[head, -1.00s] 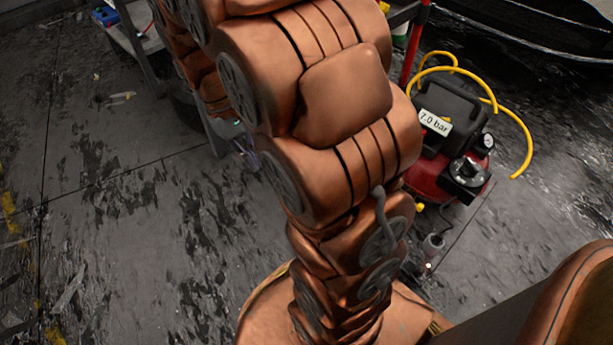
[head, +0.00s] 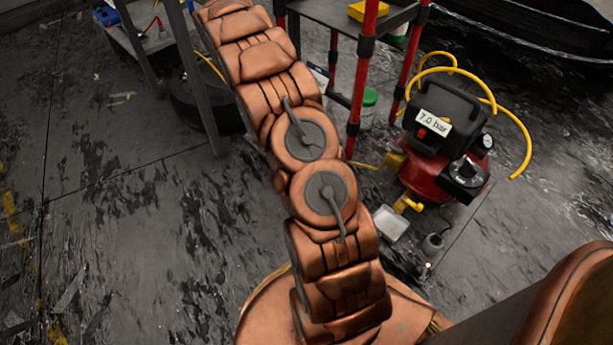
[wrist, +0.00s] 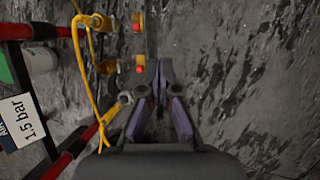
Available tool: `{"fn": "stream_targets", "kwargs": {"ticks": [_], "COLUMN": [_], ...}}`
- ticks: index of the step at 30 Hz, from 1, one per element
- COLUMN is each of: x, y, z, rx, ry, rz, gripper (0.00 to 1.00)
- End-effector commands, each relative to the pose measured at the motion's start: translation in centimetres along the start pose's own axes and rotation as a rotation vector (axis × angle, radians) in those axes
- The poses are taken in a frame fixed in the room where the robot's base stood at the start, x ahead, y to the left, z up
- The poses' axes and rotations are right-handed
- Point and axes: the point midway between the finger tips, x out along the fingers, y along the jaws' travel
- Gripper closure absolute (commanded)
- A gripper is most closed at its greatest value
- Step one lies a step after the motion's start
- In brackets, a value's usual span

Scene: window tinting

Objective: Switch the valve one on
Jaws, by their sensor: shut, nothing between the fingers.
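My gripper (wrist: 158,85) shows in the wrist view with its dark and purple fingers together and nothing between them. Just above and left of its tips are two small yellow fittings with red spots, an upper one (wrist: 137,22) and a lower one (wrist: 139,64). They look like valves, but no number is readable, so I cannot tell which is valve one. In the head view my arm reaches up and away, and my gripper is not visible there.
A red and black compressor (head: 440,165) labelled 7.0 bar stands on the floor, with a yellow hose (head: 518,130). A red-posted rack (head: 364,75) stands beside it. In the wrist view a 1.5 bar label (wrist: 27,118) and a yellow hose (wrist: 83,75) lie left of my gripper.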

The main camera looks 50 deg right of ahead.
Motion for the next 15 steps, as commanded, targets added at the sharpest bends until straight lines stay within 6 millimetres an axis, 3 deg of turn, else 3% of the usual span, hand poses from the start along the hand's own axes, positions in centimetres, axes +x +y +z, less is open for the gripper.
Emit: {"fn": "stream_targets", "kwargs": {"ticks": [6,15], "x": [4.0,10.3], "y": [3.0,6.2], "z": [-3.9,-8.0], "rx": [-0.01,-0.026], "ry": [-0.008,-0.01], "rz": [-0.011,-0.037], "gripper": [1.0,1.0]}}
